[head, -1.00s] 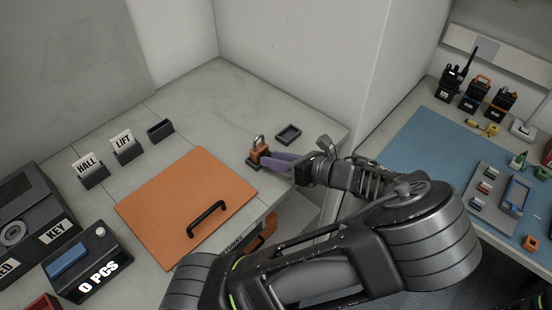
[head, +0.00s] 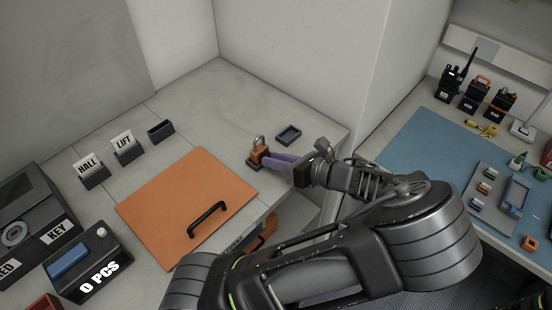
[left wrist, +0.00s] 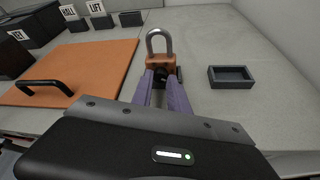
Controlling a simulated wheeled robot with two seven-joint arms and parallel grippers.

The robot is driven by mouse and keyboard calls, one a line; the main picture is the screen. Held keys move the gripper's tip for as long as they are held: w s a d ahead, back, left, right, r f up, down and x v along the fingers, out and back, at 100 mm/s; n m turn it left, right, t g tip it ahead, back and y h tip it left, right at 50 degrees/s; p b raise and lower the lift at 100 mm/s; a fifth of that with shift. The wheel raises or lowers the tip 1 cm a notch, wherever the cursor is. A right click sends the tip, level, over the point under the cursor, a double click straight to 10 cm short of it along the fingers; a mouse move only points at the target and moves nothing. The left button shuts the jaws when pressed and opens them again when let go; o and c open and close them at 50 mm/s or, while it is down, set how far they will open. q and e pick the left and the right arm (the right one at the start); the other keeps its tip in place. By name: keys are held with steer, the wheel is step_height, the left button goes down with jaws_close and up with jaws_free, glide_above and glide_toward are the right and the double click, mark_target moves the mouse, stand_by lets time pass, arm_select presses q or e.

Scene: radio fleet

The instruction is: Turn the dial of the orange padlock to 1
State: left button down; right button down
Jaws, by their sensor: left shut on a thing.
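The orange padlock (head: 259,149) stands upright in a dark holder near the front of the grey counter, its silver shackle upward. It also shows in the left wrist view (left wrist: 161,60), with a black dial (left wrist: 161,83) on its near face. My left gripper (head: 268,160) reaches it from the right, its purple fingers level with the lock's front. In the left wrist view the left gripper (left wrist: 162,88) is shut on the dial, one finger on each side. The dial's numbers are too small or hidden to read. My right gripper is not in view.
An orange panel (head: 165,190) with a black handle lies left of the padlock. A small empty dark tray (head: 288,134) sits behind and right of it. Card holders marked HALL and LIFT stand farther left. A wall corner rises close to the right.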

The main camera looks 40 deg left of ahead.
arm_select(q)
steer(key=shift+s+r+n+t+p, duration=0.1)
steer(key=shift+s+n+t+p, duration=0.05)
steer(key=shift+n+t+p, duration=0.55)
steer(key=shift+s+n+t+b, duration=0.15)
steer(key=shift+n+t+b, duration=0.15)
steer(key=shift+n+t, duration=0.7)
steer(key=shift+n+g, duration=0.3)
steer(key=c, duration=1.3)
jaws_free()
steer(key=v, duration=0.7)
steer(key=shift+s+d+r+b, duration=0.1)
steer(key=shift+d+r+b, duration=0.1)
steer(key=shift+d+b, duration=0.15)
